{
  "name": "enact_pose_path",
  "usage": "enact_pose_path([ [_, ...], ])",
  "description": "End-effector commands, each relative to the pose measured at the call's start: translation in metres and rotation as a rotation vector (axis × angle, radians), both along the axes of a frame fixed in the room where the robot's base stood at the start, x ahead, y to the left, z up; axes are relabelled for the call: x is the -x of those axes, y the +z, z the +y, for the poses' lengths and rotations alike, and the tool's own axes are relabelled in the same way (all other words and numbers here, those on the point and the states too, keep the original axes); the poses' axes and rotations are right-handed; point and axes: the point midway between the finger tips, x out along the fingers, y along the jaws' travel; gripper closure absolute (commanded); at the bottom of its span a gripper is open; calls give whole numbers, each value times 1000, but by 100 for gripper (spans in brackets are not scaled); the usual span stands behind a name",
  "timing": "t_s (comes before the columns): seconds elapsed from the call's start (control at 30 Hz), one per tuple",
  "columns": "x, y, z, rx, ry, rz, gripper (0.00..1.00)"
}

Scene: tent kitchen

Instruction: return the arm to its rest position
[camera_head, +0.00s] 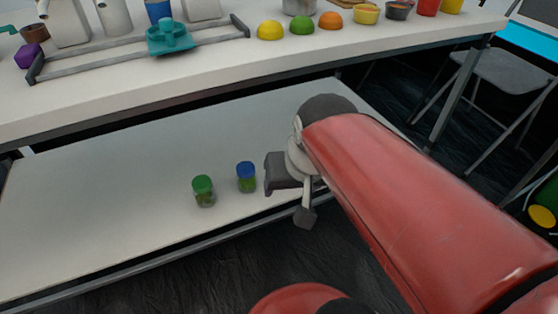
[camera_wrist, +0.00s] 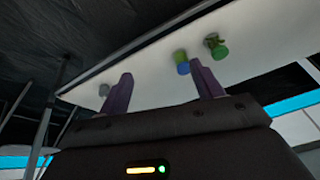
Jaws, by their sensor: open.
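My red arm reaches in from the right in the head view. My gripper (camera_wrist: 162,92) is open, with its two purple fingers apart and nothing between them in the wrist view. In the head view its end lies over the front edge of the lower shelf (camera_head: 110,210), and the fingers are mostly hidden. A jar with a blue lid (camera_head: 246,177) stands on the shelf just left of my gripper, apart from it. A jar with a green lid (camera_head: 203,190) stands left of that one. Both jars show in the wrist view, blue (camera_wrist: 181,63) and green (camera_wrist: 216,47).
The upper tabletop (camera_head: 200,78) above the shelf holds a dark rack (camera_head: 130,58), a teal item (camera_head: 170,38), yellow, green and orange rounded items, and several cups. A folding chair (camera_head: 505,78) stands at the right. The shelf's left part is bare.

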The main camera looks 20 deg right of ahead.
Motion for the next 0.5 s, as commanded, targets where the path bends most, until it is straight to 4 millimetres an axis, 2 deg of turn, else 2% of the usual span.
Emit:
enact_pose_path([
  [0.1, 19, 5, 4, 68, 106, -78, 34],
  [0.2, 25, 6, 4, 97, 147, -109, 34],
  [0.5, 27, 7, 4, 107, 158, -117, 34],
])
